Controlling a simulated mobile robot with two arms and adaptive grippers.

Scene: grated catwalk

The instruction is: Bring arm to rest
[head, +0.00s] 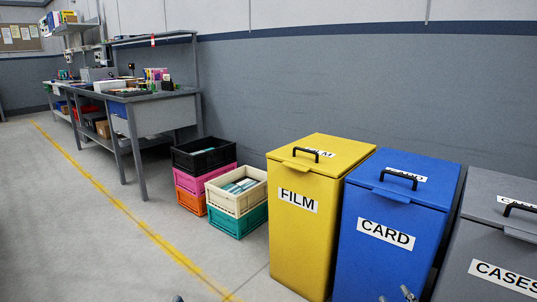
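The tips of my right gripper (396,296) show at the bottom edge of the head view, in front of the lower part of the blue bin. Two grey fingertips stand apart with a gap between them, and nothing shows between them. A small grey tip of my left gripper (177,298) just enters at the bottom edge, over the floor. The rest of both grippers and both arms are out of frame.
A yellow FILM bin (305,232), blue CARD bin (385,255) and grey CASES bin (490,255) stand at right. Stacked crates (236,201) sit behind them, beside a workbench (160,115). The floor (70,230) at left is clear, crossed by a yellow line (112,199).

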